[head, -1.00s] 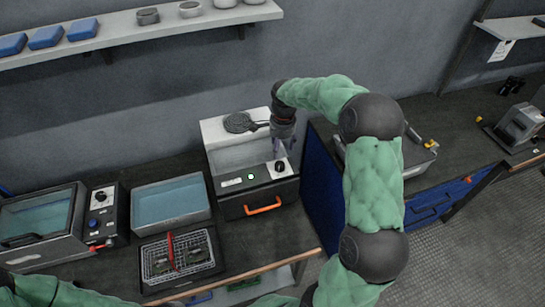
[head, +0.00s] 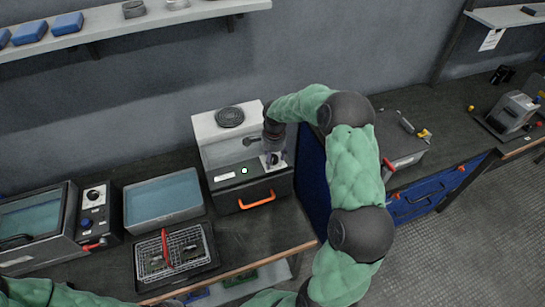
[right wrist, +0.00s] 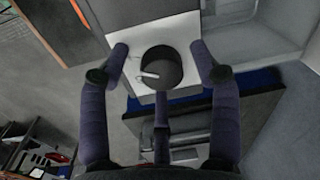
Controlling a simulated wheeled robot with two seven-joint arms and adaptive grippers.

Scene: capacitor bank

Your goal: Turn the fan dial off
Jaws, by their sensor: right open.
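The fan dial (right wrist: 160,70) is a round black knob with a white pointer line on a white plate. In the right wrist view it lies between the fingertips of my right gripper (right wrist: 160,52), and the pointer points to the left. The fingers are spread on both sides of the knob with gaps to it. In the head view my right gripper (head: 272,148) comes down over the dial, on the right of the fume box front (head: 226,192), and mostly hides it. My left gripper is not in view.
An orange handle (head: 257,200) is on the box front below the dial. A water tray (head: 163,199) and a wire-mesh rack (head: 176,254) stand to the left. A blue panel (head: 312,185) is close on the right. A shelf (head: 140,28) runs above.

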